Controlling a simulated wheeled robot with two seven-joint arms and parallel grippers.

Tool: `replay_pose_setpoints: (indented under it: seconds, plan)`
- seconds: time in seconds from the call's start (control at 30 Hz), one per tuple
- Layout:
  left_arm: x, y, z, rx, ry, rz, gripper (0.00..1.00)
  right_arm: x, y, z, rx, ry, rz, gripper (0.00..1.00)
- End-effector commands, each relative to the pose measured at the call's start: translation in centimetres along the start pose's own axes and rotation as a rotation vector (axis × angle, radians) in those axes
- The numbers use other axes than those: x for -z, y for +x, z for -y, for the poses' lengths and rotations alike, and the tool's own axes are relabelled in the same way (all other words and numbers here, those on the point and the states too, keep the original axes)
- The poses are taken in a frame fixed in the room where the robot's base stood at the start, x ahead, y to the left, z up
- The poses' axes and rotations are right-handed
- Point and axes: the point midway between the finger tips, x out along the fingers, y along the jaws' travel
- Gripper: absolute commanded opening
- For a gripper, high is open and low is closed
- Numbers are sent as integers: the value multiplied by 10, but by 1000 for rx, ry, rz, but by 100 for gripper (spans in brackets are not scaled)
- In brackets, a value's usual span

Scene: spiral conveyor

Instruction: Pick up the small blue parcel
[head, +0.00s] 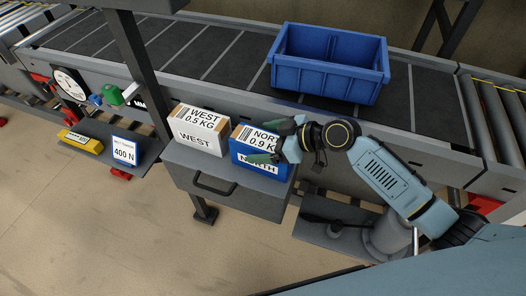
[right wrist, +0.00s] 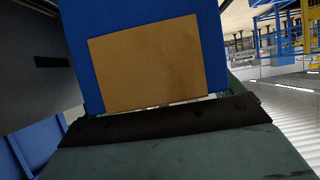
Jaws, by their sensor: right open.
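The small blue parcel (head: 246,146), with white labels reading NORTH and 0.9 KG, stands on a grey shelf (head: 228,182) in front of the conveyor. My right gripper (head: 270,143) reaches it from the right, with its green fingers open at the parcel's right part. Part of the label is hidden behind the gripper. In the right wrist view the blue parcel (right wrist: 78,62) with a brown patch fills the middle, very close beyond the dark finger edge. I cannot tell whether the fingers touch it. My left gripper is not in view.
A white and brown WEST 0.5 KG parcel (head: 199,128) stands just left of the blue one. A large blue bin (head: 328,80) sits on the conveyor (head: 220,52) behind. A grey post (head: 140,65) rises left of the parcels. A 400 N sign (head: 124,151) stands further left.

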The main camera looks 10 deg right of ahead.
Motion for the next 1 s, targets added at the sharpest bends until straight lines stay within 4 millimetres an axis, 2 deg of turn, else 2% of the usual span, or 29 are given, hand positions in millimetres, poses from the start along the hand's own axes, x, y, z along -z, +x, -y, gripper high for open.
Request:
replay_pose_setpoints:
  seconds: [0.1,0.3,0.33,0.9,1.0]
  plan:
    - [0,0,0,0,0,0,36,0,7,0,-1,-1,0,92]
    - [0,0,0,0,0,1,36,0,7,0,-1,-1,0,92]
    - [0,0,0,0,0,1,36,0,7,0,-1,-1,0,90]
    - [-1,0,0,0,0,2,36,0,7,0,0,0,1,15]
    - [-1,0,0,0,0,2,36,3,6,-1,-2,-2,-6,9]
